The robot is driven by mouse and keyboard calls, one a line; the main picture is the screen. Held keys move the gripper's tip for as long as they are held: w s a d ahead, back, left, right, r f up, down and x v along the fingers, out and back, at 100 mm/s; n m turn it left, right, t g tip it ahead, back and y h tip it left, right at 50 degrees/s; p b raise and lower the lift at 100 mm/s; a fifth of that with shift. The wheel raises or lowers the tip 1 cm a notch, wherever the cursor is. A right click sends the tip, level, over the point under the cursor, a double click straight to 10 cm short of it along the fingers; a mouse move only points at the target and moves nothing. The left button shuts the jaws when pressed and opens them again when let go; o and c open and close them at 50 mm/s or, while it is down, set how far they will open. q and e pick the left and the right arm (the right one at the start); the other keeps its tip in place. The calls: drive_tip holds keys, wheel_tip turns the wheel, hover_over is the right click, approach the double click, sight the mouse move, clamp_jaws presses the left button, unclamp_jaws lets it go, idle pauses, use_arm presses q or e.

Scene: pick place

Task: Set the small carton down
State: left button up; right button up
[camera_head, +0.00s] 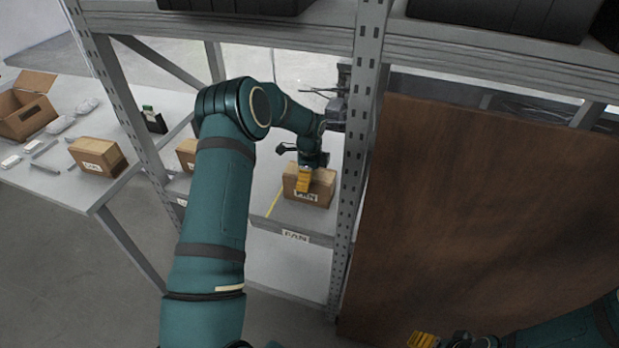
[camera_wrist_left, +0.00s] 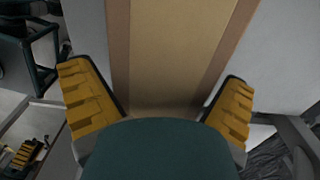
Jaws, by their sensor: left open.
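The small carton (camera_head: 322,188) is a brown cardboard box with a printed label on its front. It rests on the shelf board (camera_head: 262,226) behind a front-edge label. My left gripper (camera_head: 304,180) reaches down over it. In the left wrist view, the yellow fingers of my left gripper (camera_wrist_left: 158,76) stand wide apart on either side of the carton (camera_wrist_left: 165,50), with gaps visible beside it. The carton's underside is hidden. My right gripper (camera_head: 436,340) is at the bottom edge of the head view, partly cut off, and its opening is unclear.
A perforated rack post (camera_head: 355,150) stands close to the right of the carton, with a large brown panel (camera_head: 480,220) beyond it. Another carton (camera_head: 186,152) sits further left, partly behind my arm. A side table at left holds a carton (camera_head: 97,156) and an open box (camera_head: 25,110).

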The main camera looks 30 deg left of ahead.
use_arm(q)
wheel_tip(320, 180, up, 8)
drive_tip(key=shift+f+p, duration=0.15)
drive_tip(key=shift+p, duration=0.65)
